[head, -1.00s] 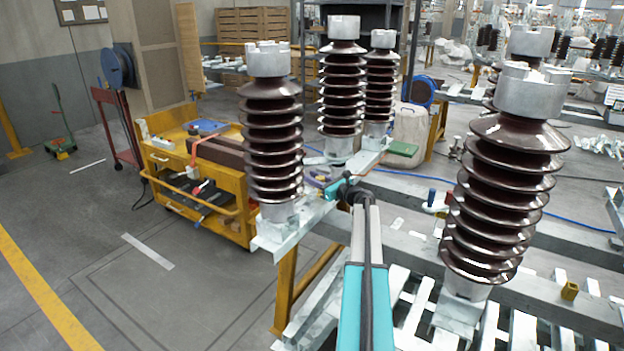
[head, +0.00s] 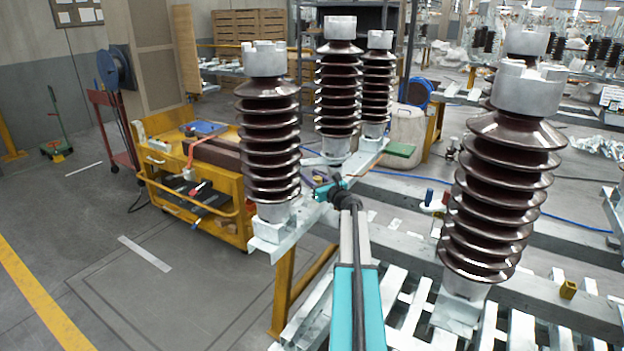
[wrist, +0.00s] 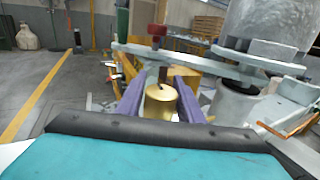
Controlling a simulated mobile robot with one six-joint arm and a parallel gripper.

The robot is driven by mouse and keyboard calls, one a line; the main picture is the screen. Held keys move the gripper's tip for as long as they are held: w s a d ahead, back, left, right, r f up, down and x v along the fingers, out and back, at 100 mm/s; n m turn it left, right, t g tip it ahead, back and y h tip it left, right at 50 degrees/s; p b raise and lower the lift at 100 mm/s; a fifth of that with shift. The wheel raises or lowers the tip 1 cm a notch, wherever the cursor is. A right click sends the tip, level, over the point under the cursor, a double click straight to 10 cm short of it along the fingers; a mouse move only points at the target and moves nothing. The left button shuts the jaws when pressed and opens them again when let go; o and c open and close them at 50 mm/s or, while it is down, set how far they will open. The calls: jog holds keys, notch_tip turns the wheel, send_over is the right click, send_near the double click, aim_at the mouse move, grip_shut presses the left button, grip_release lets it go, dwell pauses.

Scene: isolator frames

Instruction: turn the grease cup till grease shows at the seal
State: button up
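The brass grease cup (wrist: 161,104) shows in the wrist view, upright, below a grey metal bar. A dark stem rises from its top. My gripper (wrist: 162,92) has one purple finger on each side of the cup, very close to it. I cannot tell whether the fingers press on the cup or only flank it. In the head view my gripper (head: 322,184) is at the frame beside the base of the nearest left insulator. The cup cannot be made out there. No grease can be made out in the wrist view, and the seal is not clear.
Brown ribbed insulators stand close by, one at left (head: 268,140) and a large one at right (head: 505,190). A grey bar (wrist: 205,62) with a red-topped part (wrist: 157,31) crosses beyond my fingers.

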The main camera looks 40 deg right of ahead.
jog(key=shift+o, duration=1.1)
jog(key=s+a, duration=0.2)
jog(key=s, duration=1.1)
jog(key=shift+s+a+b, duration=0.3)
jog(key=shift+a+b, duration=0.05)
jog(key=shift+s, duration=0.1)
